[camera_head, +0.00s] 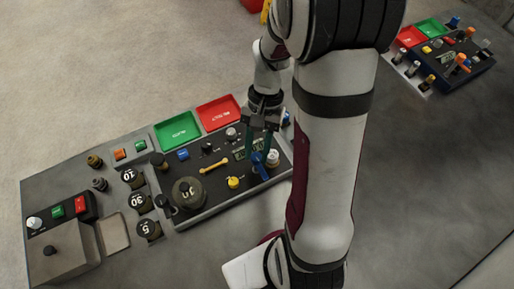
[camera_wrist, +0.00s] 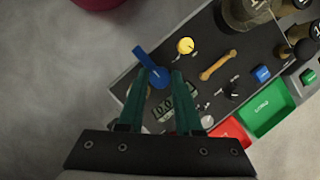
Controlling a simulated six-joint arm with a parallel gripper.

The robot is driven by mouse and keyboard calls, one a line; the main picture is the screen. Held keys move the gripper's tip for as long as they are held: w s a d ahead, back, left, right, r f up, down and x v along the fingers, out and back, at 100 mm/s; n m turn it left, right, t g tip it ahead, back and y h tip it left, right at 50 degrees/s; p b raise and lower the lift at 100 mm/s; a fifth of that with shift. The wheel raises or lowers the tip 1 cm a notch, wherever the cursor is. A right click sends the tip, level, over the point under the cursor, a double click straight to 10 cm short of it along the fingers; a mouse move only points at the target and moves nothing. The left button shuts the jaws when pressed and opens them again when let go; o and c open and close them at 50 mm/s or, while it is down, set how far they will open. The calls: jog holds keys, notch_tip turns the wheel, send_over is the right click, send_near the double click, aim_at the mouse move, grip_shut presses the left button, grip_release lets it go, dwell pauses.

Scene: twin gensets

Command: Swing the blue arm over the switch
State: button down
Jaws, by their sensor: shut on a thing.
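I cannot make out for certain which part is the switch; the fingers hide some of the panel there.
A yellow knob (camera_head: 233,182) and a tan bar handle (camera_head: 214,165) stand left of the blue arm. Green (camera_head: 177,131) and red (camera_head: 219,112) trays lie behind the panel. A second panel (camera_head: 450,62) is at the far right. Bare floor (camera_head: 90,70) lies at left.

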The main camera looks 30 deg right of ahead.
jog(key=n+g+h, duration=0.1)
jog(key=n, duration=0.3)
jog(key=shift+w+a, duration=0.1)
jog(key=n+h, duration=0.2)
jog(key=n, duration=0.3)
jog(key=shift+a, duration=0.15)
jog(key=n+h, duration=0.2)
jog(key=n, duration=0.2)
jog(key=shift+a+n, duration=0.1)
jog(key=shift+n, duration=0.2)
jog(key=shift+n+t+h, duration=0.4)
jog(key=shift+n+h, duration=0.3)
jog(key=shift+n, duration=1.4)
jog(key=c, duration=0.6)
grip_release()
